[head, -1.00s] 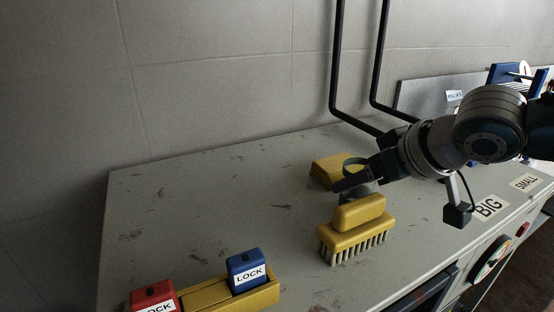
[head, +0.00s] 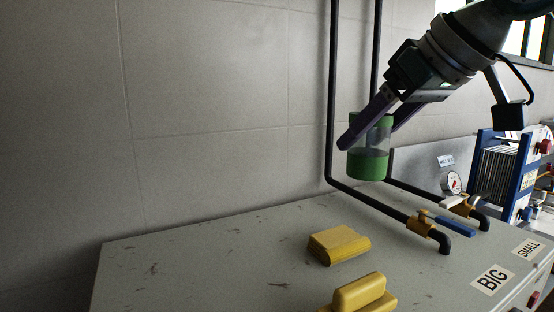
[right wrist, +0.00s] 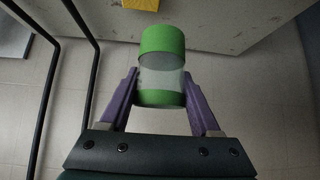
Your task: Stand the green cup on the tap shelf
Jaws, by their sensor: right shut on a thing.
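The green cup (head: 368,165), with green bands at top and bottom and a clear middle, hangs in the air above the grey tank top (head: 220,270). It looks upright in the head view. My right gripper (head: 371,133) is shut on it, one purple finger on each side. The right wrist view shows the cup (right wrist: 162,40) between the purple fingers (right wrist: 160,78). Two pipes with yellow-bodied taps (head: 422,226) stand to the right of the cup and lower. I cannot clearly make out the tap shelf. My left gripper is not in view.
A yellow sponge-like block (head: 339,245) and a yellow brush (head: 360,293) lie on the top below the cup. Black pipes (head: 331,90) run down the wall close behind it. A gauge (head: 451,183) and a blue-framed plate unit (head: 484,165) stand at right. The left top is clear.

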